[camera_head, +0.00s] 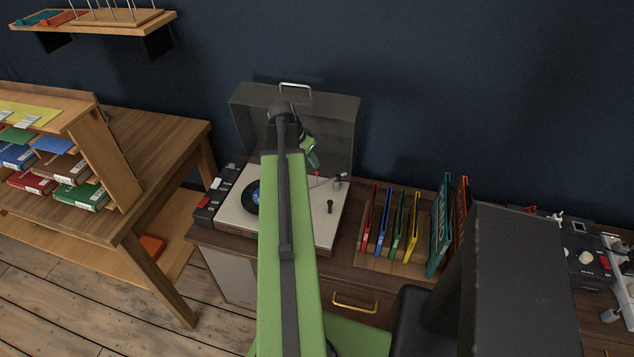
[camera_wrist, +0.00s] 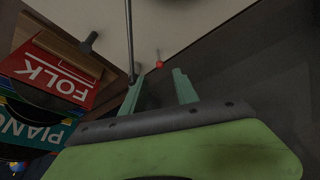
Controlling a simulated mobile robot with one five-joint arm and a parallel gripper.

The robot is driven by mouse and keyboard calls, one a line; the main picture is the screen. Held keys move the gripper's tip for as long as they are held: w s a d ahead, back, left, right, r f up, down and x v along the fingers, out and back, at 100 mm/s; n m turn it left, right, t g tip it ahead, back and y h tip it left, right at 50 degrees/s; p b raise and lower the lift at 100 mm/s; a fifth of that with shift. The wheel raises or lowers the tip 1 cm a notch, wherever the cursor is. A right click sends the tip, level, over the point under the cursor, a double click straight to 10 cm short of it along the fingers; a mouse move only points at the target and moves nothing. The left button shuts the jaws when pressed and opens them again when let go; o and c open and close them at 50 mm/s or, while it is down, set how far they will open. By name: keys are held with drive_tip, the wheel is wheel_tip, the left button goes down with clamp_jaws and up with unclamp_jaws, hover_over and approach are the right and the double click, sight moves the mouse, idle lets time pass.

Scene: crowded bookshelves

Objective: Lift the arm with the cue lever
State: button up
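The record player (camera_head: 292,235) stands open on the cabinet, its dark lid (camera_head: 335,115) raised behind it. A black record with a blue label (camera_head: 254,197) shows partly behind my arm. The small red-tipped cue lever (camera_head: 318,173) is at the player's back right, just below my gripper (camera_head: 312,158). In the wrist view the red tip (camera_wrist: 159,64) appears just beyond the gap between my gripper's (camera_wrist: 159,74) two teal fingers, apart from both. The fingers are open and empty. The thin tonearm (camera_wrist: 129,40) runs close by the left finger; I cannot tell whether they touch.
A black knob (camera_head: 330,206) stands on the player's right side. Right of the player is a rack of coloured record sleeves (camera_head: 398,225), including a red FOLK sleeve (camera_wrist: 45,75). A mixer (camera_head: 585,262) sits farther right. A wooden desk (camera_head: 150,135) is at left.

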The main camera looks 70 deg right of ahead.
sight(317, 172)
drive_tip(key=b+x, duration=0.7)
drive_tip(key=x, duration=0.2)
drive_tip(key=shift+f, duration=0.35)
drive_tip(key=shift+r, duration=0.15)
drive_tip(key=shift+c, duration=0.5)
clamp_jaws()
